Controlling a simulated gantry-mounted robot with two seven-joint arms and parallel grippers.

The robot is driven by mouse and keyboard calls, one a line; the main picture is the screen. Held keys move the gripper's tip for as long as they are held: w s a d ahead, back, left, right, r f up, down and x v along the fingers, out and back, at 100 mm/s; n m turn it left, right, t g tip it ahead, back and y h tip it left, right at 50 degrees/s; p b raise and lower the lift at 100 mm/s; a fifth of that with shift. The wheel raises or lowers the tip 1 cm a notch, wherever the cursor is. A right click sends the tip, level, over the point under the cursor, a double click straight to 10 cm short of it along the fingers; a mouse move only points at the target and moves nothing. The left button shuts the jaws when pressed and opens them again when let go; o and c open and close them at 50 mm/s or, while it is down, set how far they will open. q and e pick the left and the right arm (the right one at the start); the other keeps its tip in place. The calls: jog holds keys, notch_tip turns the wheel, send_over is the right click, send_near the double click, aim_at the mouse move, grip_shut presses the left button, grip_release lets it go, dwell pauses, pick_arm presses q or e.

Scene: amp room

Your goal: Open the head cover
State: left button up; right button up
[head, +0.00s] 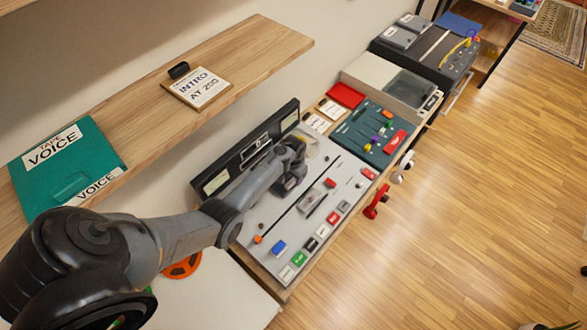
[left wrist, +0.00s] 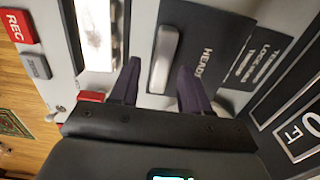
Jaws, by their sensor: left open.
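The tape machine (head: 330,200) has a light grey top with a dark back panel. In the left wrist view, the head cover (left wrist: 207,48) is a dark plate with a label reading "HEAD", partly cut off. A pale rounded handle bar (left wrist: 165,58) stands on it. My left gripper (left wrist: 158,86) is open, with one dark finger on each side of the bar; I cannot tell whether they touch it. In the head view, my left gripper (head: 290,182) is over the machine's back middle and hides most of the cover. My right gripper is not in view.
A red REC button (left wrist: 18,25) and a small red block (left wrist: 91,97) are near the cover. A shelf (head: 225,55) with a teal tape box (head: 75,165) overhangs the left side. A teal panel with knobs (head: 368,135) stands beyond the machine. Wooden floor is free at right.

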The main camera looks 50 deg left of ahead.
pick_arm(q)
notch_tip(320, 180, up, 10)
jog(key=shift+f+p, duration=0.15)
jog(key=shift+p, duration=0.3)
